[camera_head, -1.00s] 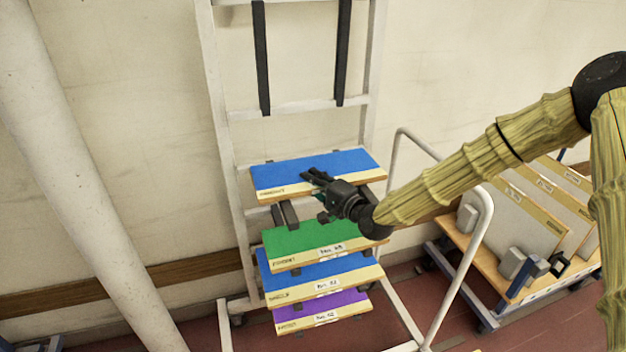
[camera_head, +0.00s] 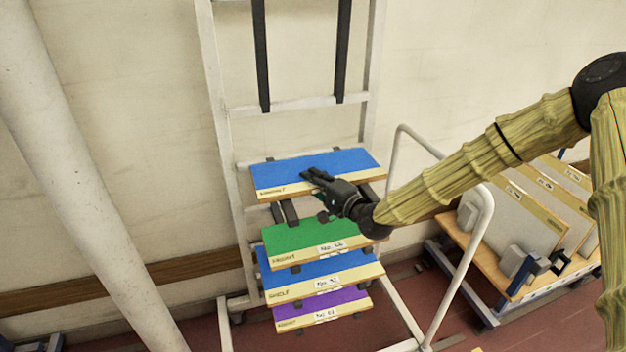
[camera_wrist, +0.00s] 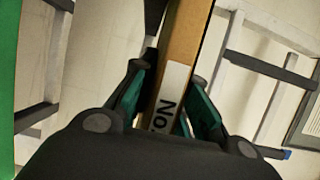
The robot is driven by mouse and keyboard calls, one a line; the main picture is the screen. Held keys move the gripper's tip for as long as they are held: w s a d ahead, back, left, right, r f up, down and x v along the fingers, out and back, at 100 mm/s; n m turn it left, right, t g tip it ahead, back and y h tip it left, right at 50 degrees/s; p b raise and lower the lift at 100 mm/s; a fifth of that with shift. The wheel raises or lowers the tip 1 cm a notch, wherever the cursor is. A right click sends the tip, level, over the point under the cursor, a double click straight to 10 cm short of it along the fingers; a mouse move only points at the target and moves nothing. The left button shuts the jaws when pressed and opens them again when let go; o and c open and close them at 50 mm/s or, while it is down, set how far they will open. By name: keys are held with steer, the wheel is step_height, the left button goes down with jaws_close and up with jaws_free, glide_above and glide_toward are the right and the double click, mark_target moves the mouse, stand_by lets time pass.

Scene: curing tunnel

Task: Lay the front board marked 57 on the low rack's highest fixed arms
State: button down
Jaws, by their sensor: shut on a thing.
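My gripper (camera_head: 312,178) is shut on the front edge of the uppermost blue board (camera_head: 345,162), which it holds roughly level at the white rack (camera_head: 228,152). In the wrist view the board's wooden edge (camera_wrist: 186,38) runs between my fingers (camera_wrist: 165,100). Its white label (camera_wrist: 170,92) shows "No."; the number is hidden. A dark rack arm (camera_head: 290,211) shows under the board's left part; I cannot tell whether the board touches it. Below are a green board (camera_head: 297,240), another blue board (camera_head: 300,279) and a purple board (camera_head: 310,306) on the rack.
Two dark upright strips (camera_head: 262,60) hang on the rack's upper part. A cart (camera_head: 470,235) with a bent white handle and several leaning panels (camera_head: 525,215) stands at the right. A thick white pipe (camera_head: 75,150) slants at the left.

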steer(key=shift+f, duration=0.15)
steer(key=c, duration=1.3)
jaws_free()
steer(key=v, duration=1.2)
